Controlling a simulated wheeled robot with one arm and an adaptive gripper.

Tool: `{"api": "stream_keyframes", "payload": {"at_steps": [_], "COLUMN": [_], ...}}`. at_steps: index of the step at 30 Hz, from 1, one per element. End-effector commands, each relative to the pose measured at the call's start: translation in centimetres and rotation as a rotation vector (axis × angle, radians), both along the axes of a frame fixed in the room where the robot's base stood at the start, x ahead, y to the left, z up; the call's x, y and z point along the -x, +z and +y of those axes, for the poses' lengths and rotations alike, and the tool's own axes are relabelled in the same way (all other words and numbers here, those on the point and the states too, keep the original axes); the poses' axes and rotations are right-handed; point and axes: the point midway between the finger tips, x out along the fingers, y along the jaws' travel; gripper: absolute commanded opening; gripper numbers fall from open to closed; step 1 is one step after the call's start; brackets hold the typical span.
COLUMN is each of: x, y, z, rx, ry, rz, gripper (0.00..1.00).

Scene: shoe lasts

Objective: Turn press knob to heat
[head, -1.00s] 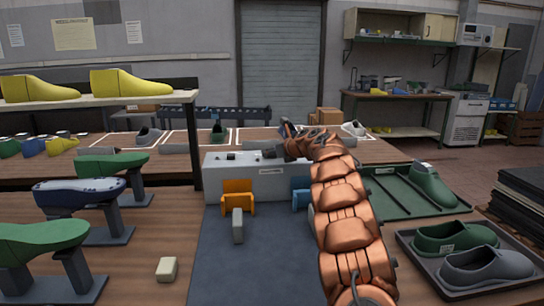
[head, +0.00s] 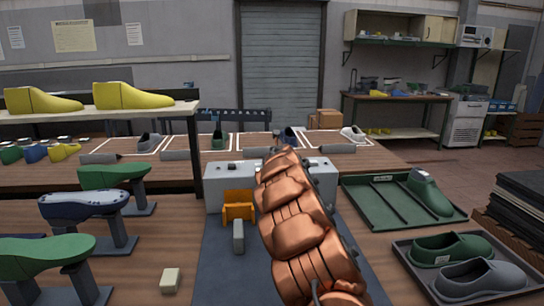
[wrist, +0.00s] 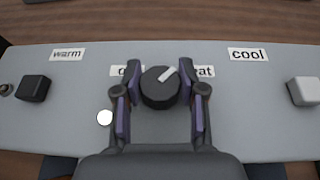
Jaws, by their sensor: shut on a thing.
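The press control box (head: 218,172) is pale grey and stands at the back of the dark mat in the head view; my arm covers its right part. My gripper (wrist: 161,90) is shut on the knob, one finger on each side. The label (wrist: 122,71) to the left is mostly hidden by a finger. My gripper is hidden in the head view.
An orange holder (head: 238,208) and grey block (head: 238,237) stand before the box. Green (head: 375,205) and dark (head: 420,275) trays lie right.

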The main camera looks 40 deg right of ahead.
Motion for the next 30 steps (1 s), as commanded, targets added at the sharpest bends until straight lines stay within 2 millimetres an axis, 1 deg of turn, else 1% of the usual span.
{"api": "stream_keyframes", "payload": {"at_steps": [1, 9, 21, 22, 29, 30], "x": [0.04, 0.0, 0.03, 0.03, 0.01, 0.0], "y": [0.38, 0.16, 0.09, 0.09, 0.05, 0.04], "z": [-0.06, -0.06, -0.11, -0.1, -0.07, -0.06], "rx": [0.001, 0.0, 0.002, 0.002, 0.002, 0.001], "ry": [-0.017, -0.058, -0.063, -0.063, -0.061, -0.061], "rz": [0.001, -0.002, -0.002, -0.002, -0.001, -0.002], "gripper": [0.06, 0.06, 0.06, 0.43, 0.67, 0.67]}}
